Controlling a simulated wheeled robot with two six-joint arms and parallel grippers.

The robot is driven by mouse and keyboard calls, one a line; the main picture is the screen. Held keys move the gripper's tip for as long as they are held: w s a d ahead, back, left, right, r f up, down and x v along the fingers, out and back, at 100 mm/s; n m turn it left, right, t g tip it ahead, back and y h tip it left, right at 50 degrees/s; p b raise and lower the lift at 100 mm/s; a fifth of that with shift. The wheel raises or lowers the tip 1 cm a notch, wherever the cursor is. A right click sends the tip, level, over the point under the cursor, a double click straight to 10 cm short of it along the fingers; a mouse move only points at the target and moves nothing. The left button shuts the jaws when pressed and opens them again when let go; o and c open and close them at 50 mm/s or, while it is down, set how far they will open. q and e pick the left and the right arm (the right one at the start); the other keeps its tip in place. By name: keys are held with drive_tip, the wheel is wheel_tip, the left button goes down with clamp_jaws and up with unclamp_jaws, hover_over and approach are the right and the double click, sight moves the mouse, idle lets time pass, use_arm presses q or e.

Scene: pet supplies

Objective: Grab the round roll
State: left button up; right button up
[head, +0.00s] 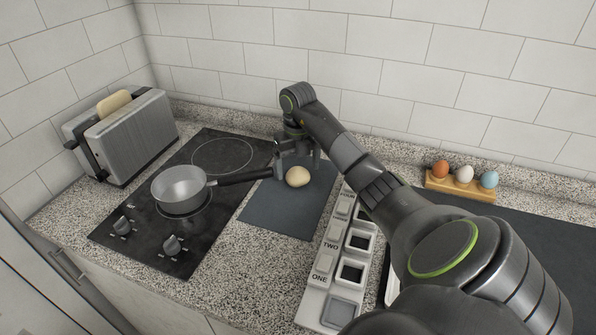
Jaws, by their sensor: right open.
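The round roll (298,177) is a small tan ball. It lies on a dark grey mat (277,216) on the counter, in the middle of the head view. My right gripper (296,165) is open and stands over the mat, right at the back of the roll. One finger shows just left of the roll, by the pan handle. Whether the fingers touch the roll I cannot tell. My right arm reaches in from the lower right. My left gripper is not in view.
A saucepan (180,186) sits on the black hob (148,216), its handle reaching the mat beside my gripper. A toaster (131,137) with bread stands at the left. A white block with labelled square compartments (317,295) lies right of the mat. An egg holder (459,188) stands at the right.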

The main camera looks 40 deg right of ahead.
wheel_tip(320, 180, down, 2)
drive_tip(key=shift+f+b, duration=0.25)
drive_tip(key=shift+b, duration=0.3)
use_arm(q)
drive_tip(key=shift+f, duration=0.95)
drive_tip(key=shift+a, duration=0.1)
use_arm(e)
drive_tip(key=c, duration=1)
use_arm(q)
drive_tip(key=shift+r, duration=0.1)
use_arm(e)
drive_tip(key=shift+r, duration=0.15)
